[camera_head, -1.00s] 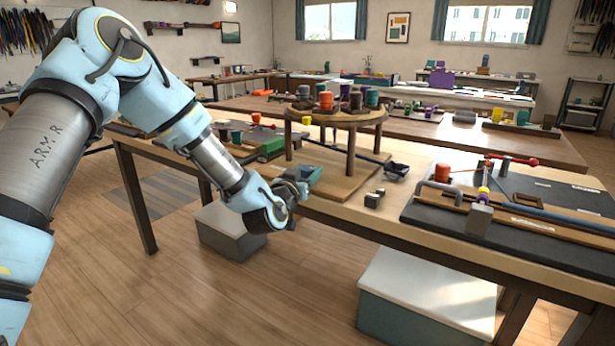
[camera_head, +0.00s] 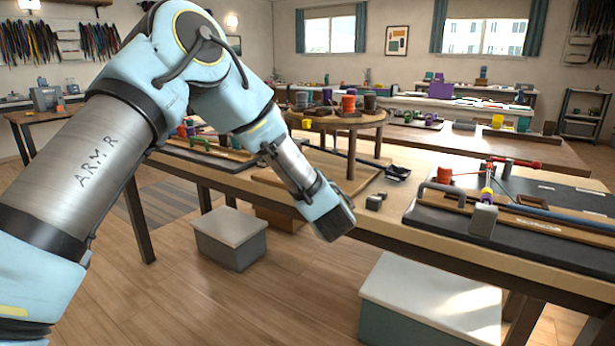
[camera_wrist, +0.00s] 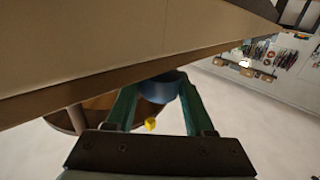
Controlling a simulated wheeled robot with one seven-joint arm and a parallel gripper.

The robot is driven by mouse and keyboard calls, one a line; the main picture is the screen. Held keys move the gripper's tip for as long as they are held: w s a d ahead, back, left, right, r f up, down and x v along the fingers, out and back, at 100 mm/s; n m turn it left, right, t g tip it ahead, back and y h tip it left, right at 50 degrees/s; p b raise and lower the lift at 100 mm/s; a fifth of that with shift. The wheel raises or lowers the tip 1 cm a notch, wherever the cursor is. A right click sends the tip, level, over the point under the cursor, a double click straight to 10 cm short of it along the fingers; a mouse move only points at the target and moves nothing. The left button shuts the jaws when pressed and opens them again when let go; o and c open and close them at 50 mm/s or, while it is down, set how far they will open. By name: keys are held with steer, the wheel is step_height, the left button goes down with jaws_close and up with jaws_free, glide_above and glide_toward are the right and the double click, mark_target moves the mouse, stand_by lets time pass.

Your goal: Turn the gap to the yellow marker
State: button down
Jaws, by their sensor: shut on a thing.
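The round wooden stand top (camera_head: 335,122) stands on legs on the workbench and carries several coloured bobbins, among them a red one (camera_head: 348,103) and a purple one (camera_head: 327,96). The yellow marker (camera_head: 307,124) shows at its near left rim. A small yellow thing (camera_wrist: 150,125) in the wrist view may be the same marker. My gripper (camera_wrist: 158,88) has its green fingers closed around a blue rounded thing (camera_wrist: 162,90), partly hidden by them. In the head view my wrist is in front of the bench, and my fingertips are hidden. I cannot make out the gap.
A dark board (camera_head: 540,230) with a grey clamp and rods lies on the right of the bench. Two lidded boxes, the nearer one pale (camera_head: 430,290), stand on the floor below. Open floor lies at lower left.

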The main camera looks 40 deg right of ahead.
stand_by(0.3)
steer(key=shift+c, duration=1.3)
jaws_free()
steer(key=b+v, duration=0.1)
steer(key=v, duration=0.9)
steer(key=shift+s+a, duration=0.2)
steer(key=shift+s, duration=0.15)
